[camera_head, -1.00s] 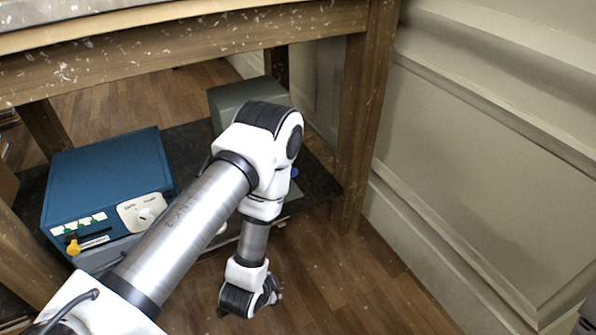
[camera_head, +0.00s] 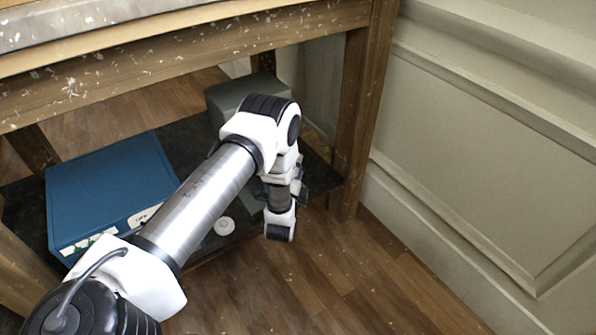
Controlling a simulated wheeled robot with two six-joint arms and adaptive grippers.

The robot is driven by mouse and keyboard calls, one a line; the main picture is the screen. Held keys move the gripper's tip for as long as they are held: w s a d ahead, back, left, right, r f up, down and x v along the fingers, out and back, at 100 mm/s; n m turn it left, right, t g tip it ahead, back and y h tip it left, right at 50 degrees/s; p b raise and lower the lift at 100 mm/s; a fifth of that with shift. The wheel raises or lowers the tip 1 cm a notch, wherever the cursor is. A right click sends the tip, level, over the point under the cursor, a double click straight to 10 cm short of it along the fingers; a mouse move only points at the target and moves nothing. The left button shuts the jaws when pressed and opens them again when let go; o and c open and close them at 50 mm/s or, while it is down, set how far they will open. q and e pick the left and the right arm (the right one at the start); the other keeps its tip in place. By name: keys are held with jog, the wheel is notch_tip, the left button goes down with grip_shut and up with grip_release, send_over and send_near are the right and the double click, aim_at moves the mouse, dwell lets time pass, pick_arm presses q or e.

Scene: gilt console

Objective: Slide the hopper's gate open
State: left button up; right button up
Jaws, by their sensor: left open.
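A grey box (camera_head: 228,97) stands at the back of the dark low shelf, mostly hidden behind my left arm; it may be the hopper. Its front and any gate on it are covered by the arm. My left gripper (camera_head: 303,177) shows only as dark parts beside my wrist, in front of the grey box near the shelf's right end. It is open, and I see nothing held in it. Whether it touches the box cannot be told. My right gripper is not in view.
A blue box (camera_head: 110,185) with a labelled front sits on the shelf (camera_head: 185,140) at left, partly behind my arm. A small white round piece (camera_head: 224,226) is near the shelf's front edge. A table leg (camera_head: 358,130) and a panelled wall (camera_head: 480,150) bound the right.

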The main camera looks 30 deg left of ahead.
pick_arm(q)
jog(key=shift+w+a, duration=0.1)
jog(key=shift+w, duration=0.15)
grip_shut()
jog(key=w, duration=0.1)
jog(key=w+d, duration=0.1)
jog(key=w, duration=0.1)
jog(key=w+b, duration=0.1)
jog(key=shift+w+d+r, duration=0.1)
jog(key=shift+w+d, duration=0.1)
jog(key=shift+d, duration=0.2)
jog(key=shift+c, duration=1.8)
grip_release()
jog(key=o, duration=0.4)
jog(key=shift+w, duration=0.15)
jog(key=shift+c, duration=0.2)
